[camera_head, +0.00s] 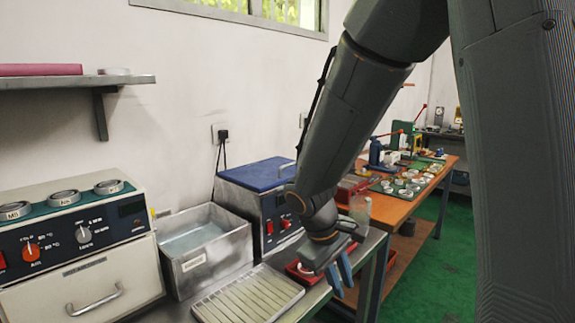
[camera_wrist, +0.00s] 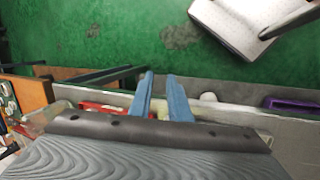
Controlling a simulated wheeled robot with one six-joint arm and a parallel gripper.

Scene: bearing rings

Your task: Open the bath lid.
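The bath with the blue lid (camera_head: 262,174) stands on the steel bench against the wall; the lid lies flat and closed on top. A metal handle (camera_head: 287,165) shows at the lid's right side, partly behind my arm. The bath's front has red switches and a dark panel (camera_head: 277,205). My gripper (camera_head: 343,277) is in front of and below the lid, to its right, near the bench's front edge. Its two blue fingers point down, apart from the lid. In the wrist view the fingers (camera_wrist: 160,78) have a gap with nothing held between them.
An open steel tank of liquid (camera_head: 205,268) stands left of the bath, beside an oven with knobs (camera_head: 75,240). A ribbed drain tray (camera_head: 248,296) lies in front. A red tray (camera_head: 300,271) is near my gripper.

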